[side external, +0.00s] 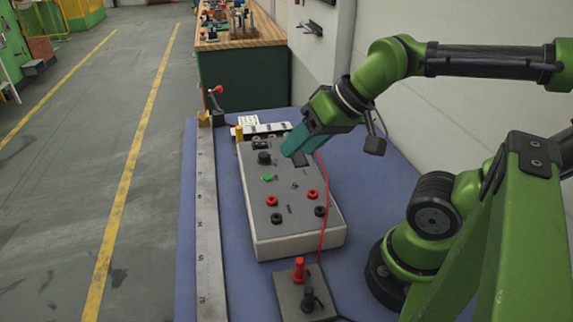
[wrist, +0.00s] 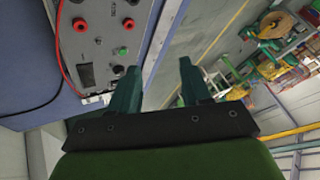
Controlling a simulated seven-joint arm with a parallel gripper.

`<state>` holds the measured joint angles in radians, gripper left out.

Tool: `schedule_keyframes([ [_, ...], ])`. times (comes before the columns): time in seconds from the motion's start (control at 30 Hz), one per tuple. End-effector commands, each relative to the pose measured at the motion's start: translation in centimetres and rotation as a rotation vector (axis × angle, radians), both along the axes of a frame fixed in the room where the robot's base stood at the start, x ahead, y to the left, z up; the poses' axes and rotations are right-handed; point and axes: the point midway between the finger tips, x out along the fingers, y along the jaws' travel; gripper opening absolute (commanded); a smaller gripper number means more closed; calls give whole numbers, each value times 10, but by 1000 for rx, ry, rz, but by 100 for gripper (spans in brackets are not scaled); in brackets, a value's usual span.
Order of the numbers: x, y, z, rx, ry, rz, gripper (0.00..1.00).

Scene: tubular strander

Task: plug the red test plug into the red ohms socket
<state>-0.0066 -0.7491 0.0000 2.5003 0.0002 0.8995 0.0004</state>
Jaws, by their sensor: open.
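The red test plug (side external: 299,268) stands upright in a small grey holder block (side external: 284,291) at the front, beside a black plug (side external: 308,298). A grey meter box (side external: 296,238) lies behind it. Its top has two red sockets, one at left (side external: 272,200) and one at right (side external: 313,195); I cannot read which is ohms. A red socket also shows in the wrist view (wrist: 80,24). My gripper (side external: 292,154) is open and empty above the rear part of the box, away from the plug. Its two fingers show apart in the wrist view (wrist: 157,72).
A red cable (side external: 324,205) runs along the box's right side. Black sockets (side external: 277,218), a black knob (side external: 264,158) and a green button (side external: 267,178) stand on the box. A long metal rule (side external: 208,230) lies left. A power strip (side external: 262,131) lies behind.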

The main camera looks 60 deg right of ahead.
Motion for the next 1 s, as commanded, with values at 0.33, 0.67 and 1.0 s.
schedule_keyframes([
  [0.33, -23, 81, -31, 26, 405, -38, 47],
  [0.67, -52, 92, -31, 67, 647, -691, 47],
  [1.0, -56, 89, -61, 92, 668, -829, 47],
])
